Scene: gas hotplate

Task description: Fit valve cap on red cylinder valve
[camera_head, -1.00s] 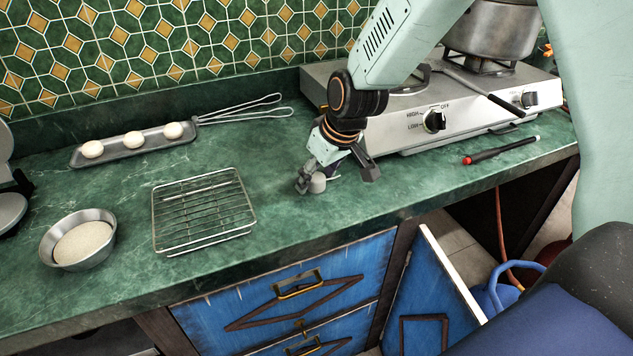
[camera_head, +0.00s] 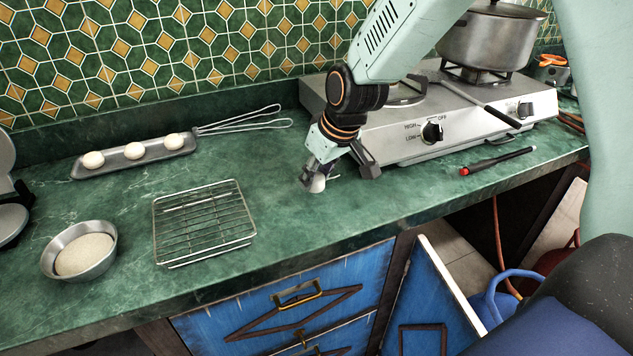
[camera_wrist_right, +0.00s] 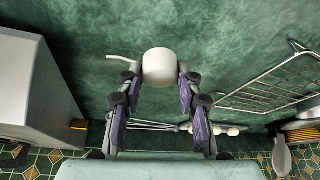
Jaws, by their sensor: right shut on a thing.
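The pale grey-white valve cap (camera_head: 316,185) is between the fingers of my right gripper (camera_head: 335,172), just over the green counter in front of the hotplate. In the right wrist view the round cap (camera_wrist_right: 160,67) sits between the two fingertips of the right gripper (camera_wrist_right: 160,80), which are shut on it. A dark red surface (camera_head: 566,260), likely the red cylinder, shows low at the right edge, mostly hidden by my own body and the blue cylinder. Its valve cannot be made out. My left gripper is not in view.
A gas hotplate (camera_head: 400,140) with a pot (camera_head: 490,45) stands behind the gripper. A red-tipped black lighter (camera_head: 497,161), wire rack (camera_head: 203,222), and bowl (camera_head: 80,250) lie on the counter (camera_head: 130,215). Below, an open blue door (camera_head: 430,295) stands beside a blue cylinder (camera_head: 500,290).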

